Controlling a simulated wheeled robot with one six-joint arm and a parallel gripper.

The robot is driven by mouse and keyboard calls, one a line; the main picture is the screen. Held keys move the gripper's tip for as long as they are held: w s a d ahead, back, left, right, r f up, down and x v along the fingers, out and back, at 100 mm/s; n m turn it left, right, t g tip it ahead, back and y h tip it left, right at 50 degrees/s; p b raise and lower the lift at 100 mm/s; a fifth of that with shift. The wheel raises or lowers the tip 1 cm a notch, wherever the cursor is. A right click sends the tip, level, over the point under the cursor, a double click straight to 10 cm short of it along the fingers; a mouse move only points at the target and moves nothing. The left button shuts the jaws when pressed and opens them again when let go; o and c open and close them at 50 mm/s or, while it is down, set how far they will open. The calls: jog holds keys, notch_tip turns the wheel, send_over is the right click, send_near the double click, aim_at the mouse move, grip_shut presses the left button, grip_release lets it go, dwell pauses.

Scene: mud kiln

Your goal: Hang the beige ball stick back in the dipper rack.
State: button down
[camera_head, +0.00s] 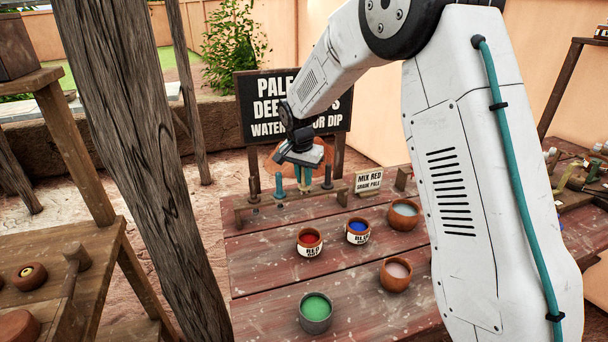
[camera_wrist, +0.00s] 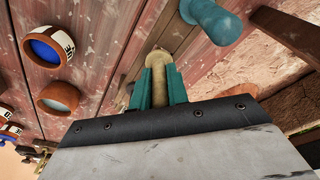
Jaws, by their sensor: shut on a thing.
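The beige stick is hard to make out there.
In front of the rack stand a red pot (camera_head: 310,241), a blue pot (camera_head: 358,231), two terracotta bowls (camera_head: 403,214) (camera_head: 396,273) and a green pot (camera_head: 316,312). A small sign (camera_head: 368,181) and a large dark sign (camera_head: 262,100) stand behind. A wooden post (camera_head: 135,140) rises at left.

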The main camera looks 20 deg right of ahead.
jog(key=shift+f, duration=0.4)
dwell(0.3)
jog(key=c, duration=0.8)
grip_release()
jog(key=shift+r, duration=3.75)
